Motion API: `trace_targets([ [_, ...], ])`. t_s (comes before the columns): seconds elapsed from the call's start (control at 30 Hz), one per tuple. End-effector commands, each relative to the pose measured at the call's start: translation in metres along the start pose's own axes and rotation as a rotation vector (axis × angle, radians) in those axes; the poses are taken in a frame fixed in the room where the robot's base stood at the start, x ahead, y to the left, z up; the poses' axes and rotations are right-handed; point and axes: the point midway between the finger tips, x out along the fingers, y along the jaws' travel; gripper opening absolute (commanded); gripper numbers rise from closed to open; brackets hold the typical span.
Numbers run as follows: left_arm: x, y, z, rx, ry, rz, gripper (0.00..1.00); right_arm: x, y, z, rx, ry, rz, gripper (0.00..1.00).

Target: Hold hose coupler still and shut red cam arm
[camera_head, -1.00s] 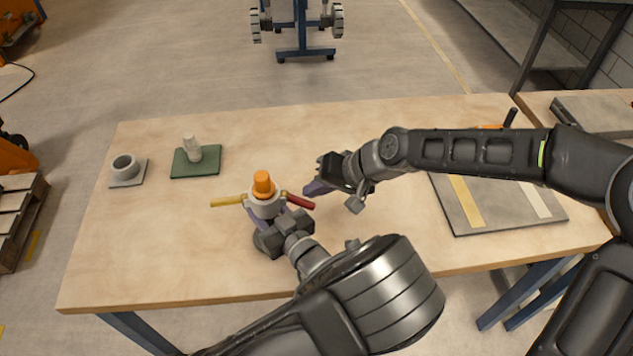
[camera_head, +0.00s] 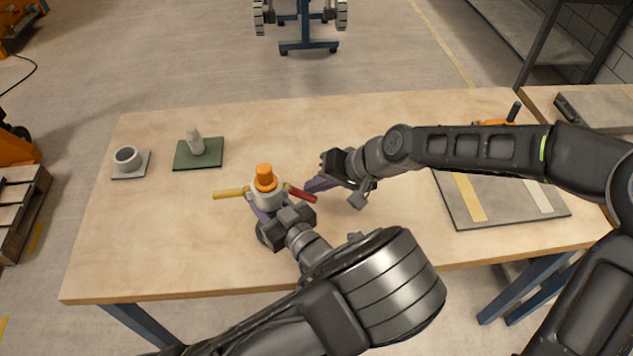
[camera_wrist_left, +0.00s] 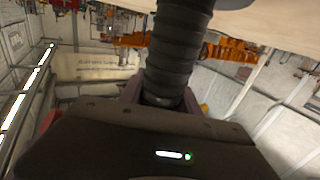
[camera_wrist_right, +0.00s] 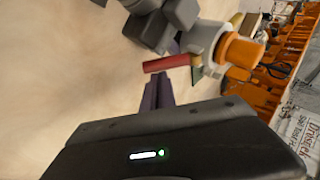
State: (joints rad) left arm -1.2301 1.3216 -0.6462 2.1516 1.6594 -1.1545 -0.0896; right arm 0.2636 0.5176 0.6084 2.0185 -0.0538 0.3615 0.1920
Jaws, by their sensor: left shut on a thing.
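The hose coupler (camera_head: 267,194) is a grey upright body with an orange top (camera_head: 265,175) on the near middle of the table. Its yellow cam arm (camera_head: 231,193) sticks out left; its red cam arm (camera_head: 302,194) sticks out right. My left gripper (camera_head: 262,209) is shut around the coupler's lower part; the left wrist view shows a black ribbed hose (camera_wrist_left: 177,60) between its fingers. My right gripper (camera_head: 314,186) looks shut and empty, its purple fingers near the red arm's outer end. In the right wrist view the red arm (camera_wrist_right: 167,63) lies just beyond the fingertips; contact is unclear.
A green plate (camera_head: 212,158) with a pale fitting (camera_head: 195,141) and a grey ring (camera_head: 127,157) on a small plate stand at the left. A grey board (camera_head: 505,208) with pale strips lies at the right. The table between is clear.

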Motion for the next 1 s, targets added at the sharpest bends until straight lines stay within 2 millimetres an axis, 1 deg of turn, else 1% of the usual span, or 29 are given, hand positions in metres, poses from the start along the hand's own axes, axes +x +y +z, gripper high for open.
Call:
trace_targets([
  [0.27, 0.0, 0.0, 0.0, 0.0, 0.0, 0.0, 0.0, 0.008, 0.005, 0.008, 0.03, -0.022, -0.065, 0.0],
  [0.4, 0.0, 0.0, 0.0, 0.0, 0.001, 0.0, 0.0, 0.011, 0.006, 0.01, 0.067, -0.023, -0.161, 0.0],
  [0.53, 0.0, 0.001, 0.0, -0.001, 0.0, 0.0, 0.0, 0.01, 0.004, 0.007, 0.084, -0.007, -0.227, 0.0],
  [1.0, 0.0, 0.001, 0.0, -0.002, 0.001, 0.002, 0.0, 0.027, 0.007, 0.013, 0.078, -0.007, -0.228, 0.0],
])
